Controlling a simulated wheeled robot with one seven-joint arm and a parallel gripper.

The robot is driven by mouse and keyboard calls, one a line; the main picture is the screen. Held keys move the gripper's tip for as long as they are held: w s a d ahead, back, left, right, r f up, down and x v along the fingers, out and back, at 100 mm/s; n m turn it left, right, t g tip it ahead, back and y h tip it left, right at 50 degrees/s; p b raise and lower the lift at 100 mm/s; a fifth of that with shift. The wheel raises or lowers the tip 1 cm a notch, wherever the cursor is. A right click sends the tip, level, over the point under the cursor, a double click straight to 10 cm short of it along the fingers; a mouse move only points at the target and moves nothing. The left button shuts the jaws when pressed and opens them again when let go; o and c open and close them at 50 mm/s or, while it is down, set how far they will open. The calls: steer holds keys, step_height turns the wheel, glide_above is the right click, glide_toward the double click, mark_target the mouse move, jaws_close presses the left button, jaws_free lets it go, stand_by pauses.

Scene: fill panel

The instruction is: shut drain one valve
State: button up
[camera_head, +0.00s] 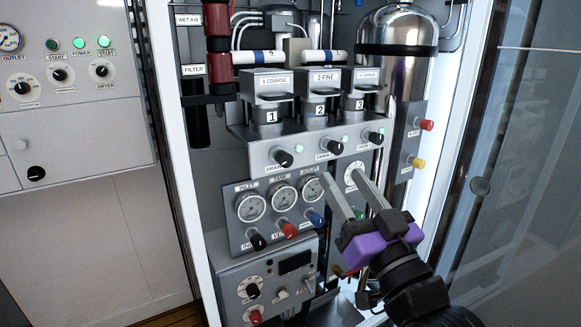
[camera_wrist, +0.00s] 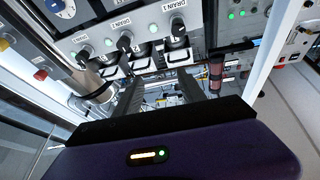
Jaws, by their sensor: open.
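The drain one valve is a black knob (camera_head: 283,158) on the grey drain strip, under the filter marked 1 COARSE. It also shows in the wrist view as the knob (camera_wrist: 178,30) by the DRAIN 1 label, upside down. A green lamp is lit beside it. My gripper (camera_head: 340,177) is open and empty, to the right of and below this knob, in front of the gauge panel's right side. Its fingers are apart from the knob. How far they are from the panel is hard to tell.
Two similar drain knobs (camera_head: 335,147) (camera_head: 375,137) sit to the right on the same strip. Below is a gauge panel (camera_head: 235,240) with black, red and blue knobs. A white cabinet post (camera_head: 190,200) bounds the left, and a glass door (camera_head: 520,200) stands at the right.

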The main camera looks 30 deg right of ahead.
steer(key=w+r+n+y, duration=0.3)
steer(key=r, duration=0.2)
steer(key=n+g+y, duration=0.1)
steer(key=g+y, duration=0.1)
steer(key=g, duration=0.2)
glide_toward(287, 162)
steer(key=w, duration=0.1)
steer(key=shift+n, duration=0.3)
steer(key=shift+w+a, duration=0.15)
steer(key=shift+w, duration=1.8)
steer(key=shift+w+a, duration=0.15)
steer(key=shift+w, duration=1.85)
jaws_close()
